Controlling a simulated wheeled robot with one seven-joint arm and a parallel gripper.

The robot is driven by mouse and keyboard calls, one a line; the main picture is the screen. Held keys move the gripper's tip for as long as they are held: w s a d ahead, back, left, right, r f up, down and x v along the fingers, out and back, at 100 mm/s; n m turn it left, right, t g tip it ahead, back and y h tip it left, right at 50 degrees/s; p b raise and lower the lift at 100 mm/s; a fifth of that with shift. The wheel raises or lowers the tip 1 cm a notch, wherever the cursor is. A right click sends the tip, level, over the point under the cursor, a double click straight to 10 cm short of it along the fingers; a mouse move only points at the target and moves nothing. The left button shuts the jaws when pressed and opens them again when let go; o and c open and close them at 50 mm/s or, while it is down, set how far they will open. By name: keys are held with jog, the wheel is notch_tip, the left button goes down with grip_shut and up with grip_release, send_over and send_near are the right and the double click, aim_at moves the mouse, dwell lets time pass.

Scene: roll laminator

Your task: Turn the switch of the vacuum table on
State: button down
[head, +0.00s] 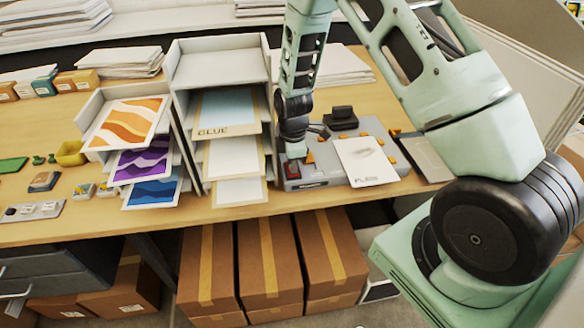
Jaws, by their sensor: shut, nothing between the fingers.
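The grey vacuum table (318,168) stands near the front edge of the wooden desk, to the right of the paper trays. A red switch (292,170) sits at its front left corner. Whether the switch is on or off is too small to tell. My gripper (296,151) points down from above, shut and empty, with its tips right at or just behind the switch. I cannot tell whether it touches the switch. A white printed sheet (366,163) lies over the right part of the vacuum table and hides some of its top.
White tray stacks (219,72) with sheets stand close to the left of my arm. A black object (341,118) sits behind the vacuum table. Orange clips lie around the sheet. Cardboard boxes (269,265) stand under the desk. Small items cover the desk's left side.

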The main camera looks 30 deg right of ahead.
notch_tip(320, 180, up, 7)
jog(key=p, duration=0.4)
dwell(0.4)
dwell(0.4)
